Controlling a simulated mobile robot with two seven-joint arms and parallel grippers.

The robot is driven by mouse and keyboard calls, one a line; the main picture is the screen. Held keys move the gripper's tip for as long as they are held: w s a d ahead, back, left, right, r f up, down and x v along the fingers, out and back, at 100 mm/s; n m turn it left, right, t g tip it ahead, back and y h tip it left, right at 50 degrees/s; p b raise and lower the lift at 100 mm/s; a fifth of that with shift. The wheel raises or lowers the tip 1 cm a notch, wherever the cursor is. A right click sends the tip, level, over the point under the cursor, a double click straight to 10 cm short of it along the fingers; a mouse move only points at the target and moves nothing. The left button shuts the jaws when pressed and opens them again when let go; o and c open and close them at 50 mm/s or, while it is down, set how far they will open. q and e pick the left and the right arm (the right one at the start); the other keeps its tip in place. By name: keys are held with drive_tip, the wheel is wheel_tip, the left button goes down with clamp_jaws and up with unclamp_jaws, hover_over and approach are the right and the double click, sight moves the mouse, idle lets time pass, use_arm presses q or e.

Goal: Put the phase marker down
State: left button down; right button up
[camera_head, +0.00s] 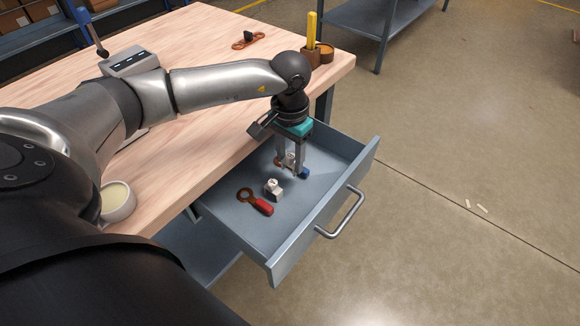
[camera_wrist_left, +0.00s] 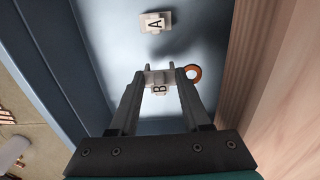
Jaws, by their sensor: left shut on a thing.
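My left gripper (camera_head: 287,170) reaches down into the open grey drawer (camera_head: 237,223) and is shut on a white marker block (camera_head: 291,158). In the left wrist view this block (camera_wrist_left: 159,86) carries a black letter B and sits between the fingertips (camera_wrist_left: 160,72). It is low in the drawer; I cannot tell whether it touches the floor. A second white marker block (camera_head: 273,188) stands apart on the drawer floor; the left wrist view shows a letter A on it (camera_wrist_left: 155,22). My right gripper is not in view.
A blue-handled tool (camera_head: 304,173) lies close by my left fingers; an orange ring (camera_wrist_left: 193,73) shows beside the B block. The drawer's front part is clear. The wooden tabletop (camera_head: 215,60) is above the drawer.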

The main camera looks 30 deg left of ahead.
use_arm(q)
wheel_tip(320, 180, down, 2)
drive_tip(key=shift+f, duration=0.25)
drive_tip(key=shift+f+b, duration=0.3)
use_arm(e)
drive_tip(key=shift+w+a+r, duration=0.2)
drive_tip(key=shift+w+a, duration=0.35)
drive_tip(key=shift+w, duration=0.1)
use_arm(q)
drive_tip(key=shift+f, duration=0.1)
drive_tip(key=shift+c, duration=1.8)
unclamp_jaws()
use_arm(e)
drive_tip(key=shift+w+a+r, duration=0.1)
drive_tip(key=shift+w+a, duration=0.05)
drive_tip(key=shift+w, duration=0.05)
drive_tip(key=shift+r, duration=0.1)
